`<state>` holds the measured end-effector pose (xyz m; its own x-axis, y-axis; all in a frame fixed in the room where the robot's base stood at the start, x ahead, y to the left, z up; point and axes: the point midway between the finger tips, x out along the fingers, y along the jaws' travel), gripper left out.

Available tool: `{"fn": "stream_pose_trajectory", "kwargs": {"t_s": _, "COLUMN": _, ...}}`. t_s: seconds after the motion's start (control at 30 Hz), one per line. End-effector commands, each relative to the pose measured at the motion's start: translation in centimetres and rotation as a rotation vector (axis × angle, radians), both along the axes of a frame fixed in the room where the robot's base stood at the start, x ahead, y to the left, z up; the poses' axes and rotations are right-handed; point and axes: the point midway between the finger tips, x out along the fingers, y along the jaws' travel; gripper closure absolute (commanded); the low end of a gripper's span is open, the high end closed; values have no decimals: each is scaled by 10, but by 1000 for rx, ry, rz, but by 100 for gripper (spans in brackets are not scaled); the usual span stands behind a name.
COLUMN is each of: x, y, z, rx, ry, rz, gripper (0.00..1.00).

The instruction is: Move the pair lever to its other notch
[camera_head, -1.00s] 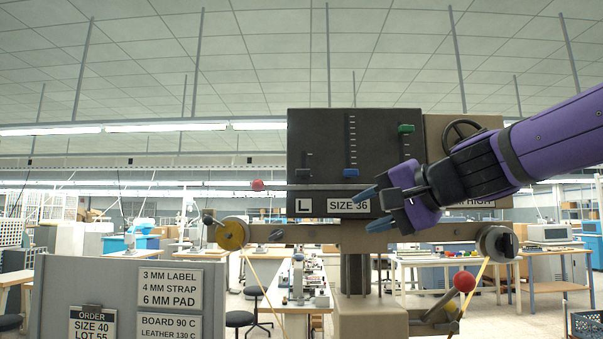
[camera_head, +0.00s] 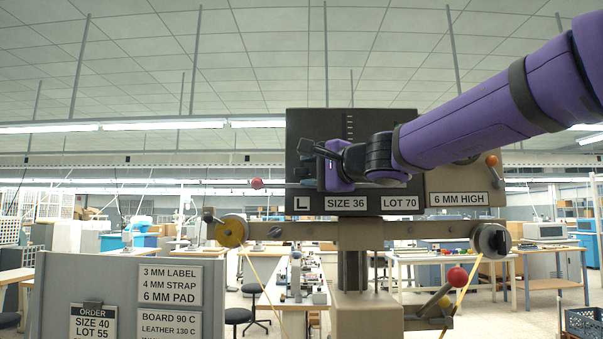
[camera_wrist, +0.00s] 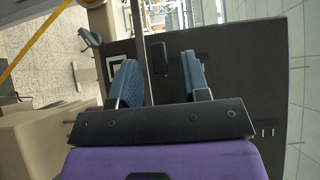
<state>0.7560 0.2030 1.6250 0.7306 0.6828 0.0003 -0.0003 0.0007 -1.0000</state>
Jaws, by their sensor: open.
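The pair lever looks to be the small black lever knob (camera_wrist: 159,57) above the "L" plate (camera_head: 302,203), at the left of the machine's dark panel (camera_wrist: 243,85). In the wrist view a short slot runs from the knob to the right, and the knob sits at the slot's left end, the end nearer the plate. My gripper (camera_head: 308,165) is open in front of the panel's left part. In the wrist view its two blue fingers (camera_wrist: 159,72) lie one on each side of the knob. I cannot tell whether they touch it. In the head view my gripper largely covers that area.
A thin rod with a red ball (camera_head: 257,184) crosses just above the plates, close to my fingers. "SIZE 36" (camera_head: 346,203), "LOT 70" (camera_head: 396,204) and "6 MM HIGH" (camera_head: 459,199) plates line the machine. A grey order board (camera_head: 120,295) stands at front left.

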Motion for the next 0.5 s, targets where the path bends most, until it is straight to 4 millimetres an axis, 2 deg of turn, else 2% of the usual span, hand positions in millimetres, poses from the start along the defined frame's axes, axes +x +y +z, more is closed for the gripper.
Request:
{"fn": "stream_pose_trajectory", "kwargs": {"t_s": 0.2, "x": 17, "y": 16, "z": 0, "rx": -1, "ry": 1, "rz": 1, "gripper": 57}}
{"fn": "stream_pose_trajectory", "kwargs": {"t_s": 0.5, "x": 21, "y": 20, "z": 0, "rx": -1, "ry": -1, "rz": 0, "gripper": 57}}
